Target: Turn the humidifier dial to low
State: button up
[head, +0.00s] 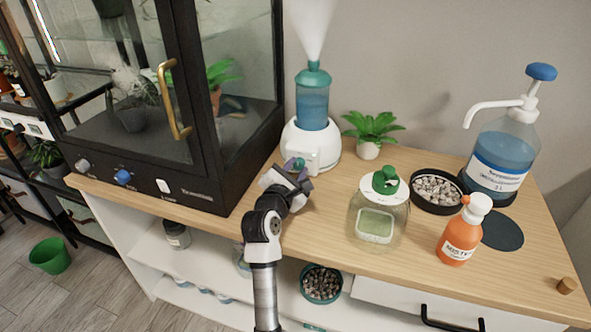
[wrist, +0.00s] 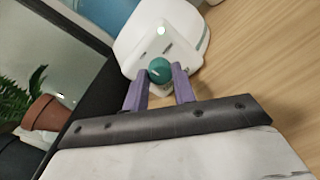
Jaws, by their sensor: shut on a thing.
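The humidifier (head: 302,133) is white with a blue water tank and a teal cap, and mist rises from its top. It stands on the wooden top beside the black glass cabinet. In the wrist view its white base (wrist: 180,28) fills the upper middle. Its teal dial (wrist: 160,70) sits on a white front panel. My gripper (wrist: 160,78) has its two purple fingers on either side of the dial, shut on it. The dial's setting marks cannot be read.
The black cabinet (head: 225,197) is close on the left.

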dwell(0.3)
jog(key=o, duration=1)
jog(key=shift+s, duration=0.1)
jog(key=b+v, duration=0.1)
jog(key=v, duration=1.2)
jog(key=shift+s+a+f, duration=0.1)
jog(key=shift+s+a, duration=0.05)
jog(key=shift+s, duration=0.15)
